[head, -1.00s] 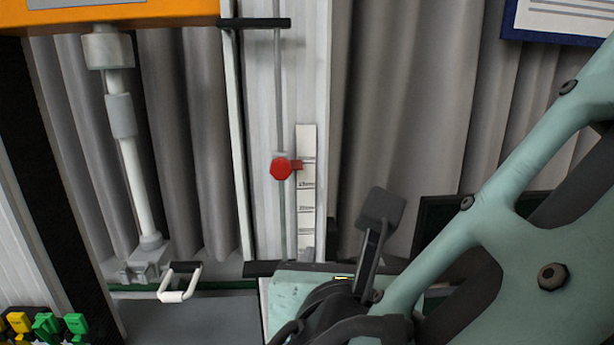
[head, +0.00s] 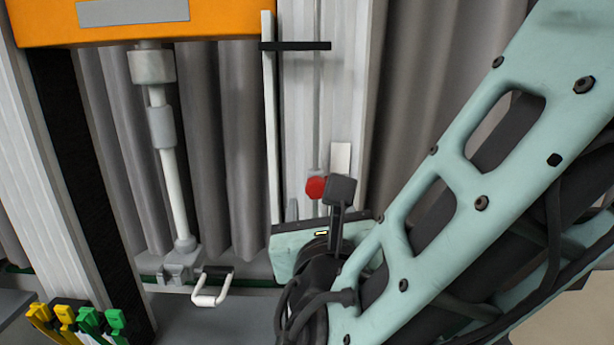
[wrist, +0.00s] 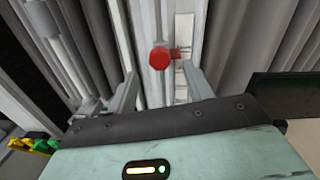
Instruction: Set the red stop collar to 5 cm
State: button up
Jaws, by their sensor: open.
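The red stop collar (head: 316,187) sits on a thin vertical rod (head: 316,120) in front of a pale upright column. In the head view my wrist partly covers its right side. In the wrist view the collar (wrist: 160,59) shows whole, with a small red pointer reaching right to the white scale strip (wrist: 184,30). The scale (head: 340,158) is mostly hidden in the head view, and its marks are too small to read. My gripper (wrist: 162,80) is open, with its two fingers apart to the left and right below the collar. No contact with the collar shows.
An orange housing (head: 140,22) hangs at upper left above a white tube (head: 172,165). A black bracket (head: 296,46) crosses the rod's top. A white handle (head: 212,288) sticks out low down. Yellow and green clips (head: 85,318) stand at lower left. Grey curtain lies behind.

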aim_at(317, 193)
jog(key=w+p, duration=0.2)
jog(key=w, duration=0.3)
jog(key=shift+w, duration=0.35)
jog(key=shift+f, duration=0.1)
grip_shut()
